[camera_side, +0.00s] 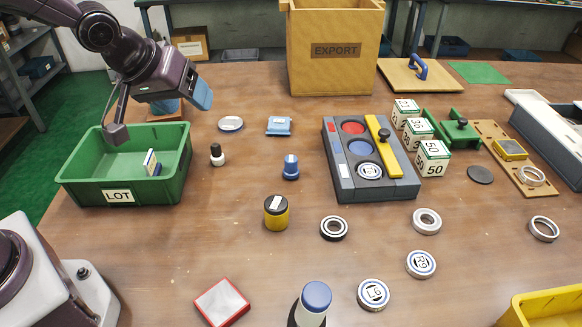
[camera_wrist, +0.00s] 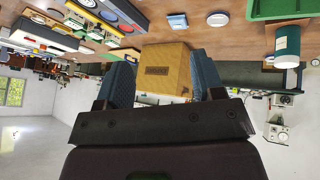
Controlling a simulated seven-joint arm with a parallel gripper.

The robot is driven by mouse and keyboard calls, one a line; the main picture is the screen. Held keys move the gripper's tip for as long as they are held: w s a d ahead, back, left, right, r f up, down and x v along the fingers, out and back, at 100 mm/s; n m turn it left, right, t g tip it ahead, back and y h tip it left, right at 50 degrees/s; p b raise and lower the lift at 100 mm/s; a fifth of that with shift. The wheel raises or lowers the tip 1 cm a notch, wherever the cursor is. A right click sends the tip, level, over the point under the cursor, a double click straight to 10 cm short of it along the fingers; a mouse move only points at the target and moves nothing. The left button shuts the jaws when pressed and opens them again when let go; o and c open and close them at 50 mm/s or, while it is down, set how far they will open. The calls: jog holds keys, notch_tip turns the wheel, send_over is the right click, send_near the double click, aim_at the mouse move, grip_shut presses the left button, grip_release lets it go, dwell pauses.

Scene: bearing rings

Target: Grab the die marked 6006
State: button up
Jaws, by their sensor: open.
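I cannot read the mark 6006 on anything in view. In the side view three white cubes with green edges and numbers stand in a slanting row: the front cube (camera_side: 433,158) reads 50, while the middle cube (camera_side: 417,134) and back cube (camera_side: 405,113) are harder to read. Two white discs with blue rims, a front disc (camera_side: 373,294) and a rear disc (camera_side: 420,264), bear short dark marks. My gripper (camera_side: 185,101) is in the air at upper left, above and behind the green bin, far from the cubes. In the wrist view its blue-grey fingers (camera_wrist: 163,82) are apart with nothing between them.
A green LOT bin (camera_side: 85,185) stands at left. An EXPORT box (camera_side: 310,70) stands at the back. A grey tray (camera_side: 345,190) with round pieces and a yellow bar sits left of the cubes; a green fixture (camera_side: 440,130) is close on their right. Rings and jars dot the front.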

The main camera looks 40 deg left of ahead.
aim_at(292, 158)
jog(key=w+d+f+n+t+h, duration=0.35)
jog(key=w+f+n, duration=0.25)
jog(key=f+n, duration=0.3)
jog(key=w+d+f+n+t+h, duration=0.35)
jog(key=w+f+n, duration=0.25)
jog(key=n, duration=0.4)
jog(key=a+f+n+t+y, duration=0.1)
jog(key=f+n+y, duration=0.1)
jog(key=n, duration=0.1)
jog(key=w+a+f+n+t+y, duration=0.1)
jog(key=f+n, duration=0.2)
jog(key=n, duration=0.1)
jog(key=a+f+n+t+y, duration=0.1)
jog(key=f+n+t+y, duration=0.1)
jog(key=f+n, duration=0.1)
jog(key=shift+w+a+f+n+y, duration=0.15)
jog(key=shift+f+n+y, duration=0.1)
jog(key=shift+n+y, duration=0.05)
jog(key=shift+w, duration=1.05)
jog(key=shift+w+d+r, duration=0.1)
jog(key=shift+w+d, duration=0.05)
jog(key=shift+w, duration=1.25)
jog(key=shift+w+d, duration=0.1)
jog(key=shift+w, duration=1.25)
jog(key=c, duration=1.1)
jog(key=shift+o, duration=0.2)
jog(key=shift+r, duration=0.1)
